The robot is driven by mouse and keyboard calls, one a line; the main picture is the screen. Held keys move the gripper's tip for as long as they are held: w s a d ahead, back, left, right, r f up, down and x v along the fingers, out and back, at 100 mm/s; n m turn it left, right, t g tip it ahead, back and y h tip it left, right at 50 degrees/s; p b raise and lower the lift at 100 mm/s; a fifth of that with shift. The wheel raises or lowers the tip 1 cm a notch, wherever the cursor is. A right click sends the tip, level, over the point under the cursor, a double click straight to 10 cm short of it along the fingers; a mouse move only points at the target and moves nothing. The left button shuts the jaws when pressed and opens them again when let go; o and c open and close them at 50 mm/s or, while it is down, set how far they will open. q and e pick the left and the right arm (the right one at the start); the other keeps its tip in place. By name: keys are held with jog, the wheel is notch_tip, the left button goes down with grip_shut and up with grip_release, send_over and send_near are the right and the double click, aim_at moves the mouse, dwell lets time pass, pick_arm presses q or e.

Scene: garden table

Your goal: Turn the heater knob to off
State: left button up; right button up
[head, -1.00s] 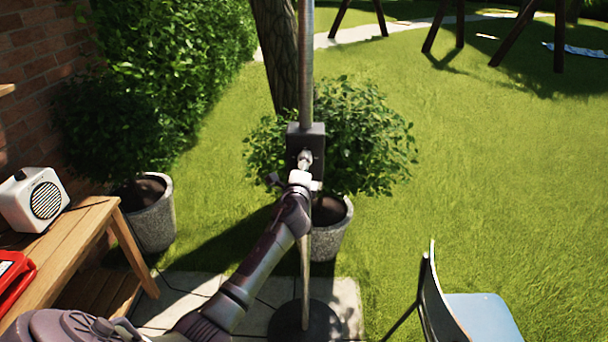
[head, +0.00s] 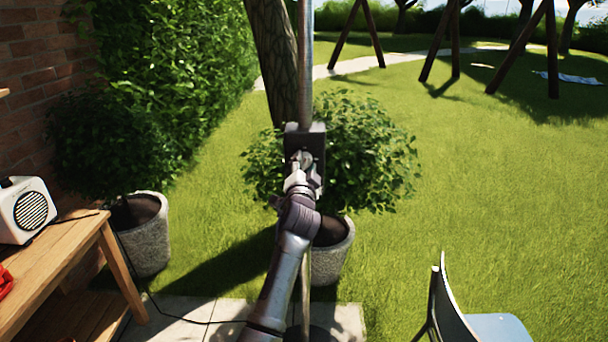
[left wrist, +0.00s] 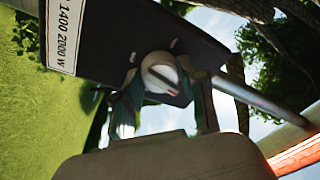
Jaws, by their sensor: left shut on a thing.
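The heater's dark control box (head: 316,143) is fixed to a metal pole in the middle of the head view. Its round light knob (head: 303,158) sits on the box's near face. My left gripper (head: 302,168) reaches up from below and is shut on the knob. In the left wrist view the pale knob (left wrist: 160,70) with a dark bar and a small red mark lies between the two fingers of the left gripper (left wrist: 163,92). A white label (left wrist: 62,35) reading "1400 2000 W" shows on the box. My right gripper is not in view.
A wooden table (head: 60,265) with a white speaker (head: 22,212) stands at the left. Potted bushes stand behind the pole (head: 305,60) and beside the wall. A blue chair (head: 495,327) is at the lower right. An orange-red glowing strip (left wrist: 300,152) shows in the left wrist view.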

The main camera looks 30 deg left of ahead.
pick_arm(q)
jog(key=shift+f+n+b, duration=0.2)
jog(key=shift+n+b, duration=0.5)
jog(key=shift+n, duration=0.5)
jog(key=o, duration=1.1)
jog(key=shift+r, duration=0.1)
jog(key=shift+o, duration=0.2)
jog(key=v, duration=1.2)
jog(key=shift+d, duration=0.15)
